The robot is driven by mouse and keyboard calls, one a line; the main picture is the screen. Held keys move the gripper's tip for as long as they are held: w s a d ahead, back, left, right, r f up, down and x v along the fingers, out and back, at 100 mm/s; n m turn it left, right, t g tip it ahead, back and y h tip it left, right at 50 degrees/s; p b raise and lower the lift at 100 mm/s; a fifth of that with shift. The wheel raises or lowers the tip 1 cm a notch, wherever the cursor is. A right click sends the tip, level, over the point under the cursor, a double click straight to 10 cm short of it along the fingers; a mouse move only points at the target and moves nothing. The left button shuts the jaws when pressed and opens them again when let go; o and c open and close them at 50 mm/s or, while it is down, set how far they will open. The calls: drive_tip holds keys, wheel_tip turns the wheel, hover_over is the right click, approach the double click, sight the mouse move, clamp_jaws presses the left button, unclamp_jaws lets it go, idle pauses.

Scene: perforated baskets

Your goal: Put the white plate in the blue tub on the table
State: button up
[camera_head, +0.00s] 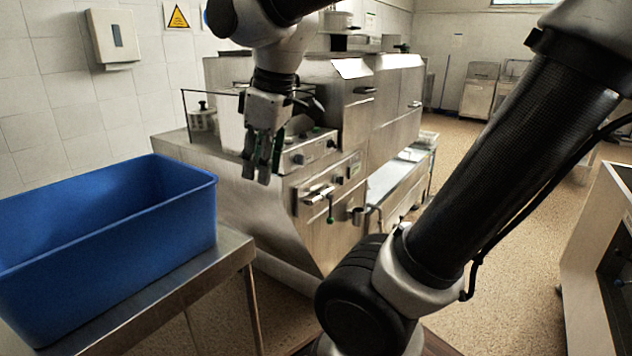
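The blue tub (160,225) is a deep rectangular container on a metal table at the left. Its near right corner is close to the table's right edge. Part of it runs out of the left of the picture, and its floor is mostly hidden by its walls. My gripper (260,172) hangs pointing down, to the right of the tub and apart from it. Its fingers are seen at an angle, so I cannot tell whether they are open or shut. No plate is visible between them. I see no white plate in this view.
The metal table (228,250) has a narrow bare strip beside the tub. A large steel kitchen machine (335,160) with knobs and handles stands behind my gripper. Speckled floor (500,250) is open at the right.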

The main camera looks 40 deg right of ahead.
drive_tip(key=s+d+f+m+t, duration=0.1)
drive_tip(key=s+d+f+m, duration=0.2)
drive_tip(key=s+d+m, duration=0.4)
drive_tip(key=shift+d+f+t+h, duration=0.3)
drive_tip(key=shift+f+h, duration=0.05)
drive_tip(key=shift+h, duration=0.05)
drive_tip(key=shift+w, duration=0.1)
idle(0.5)
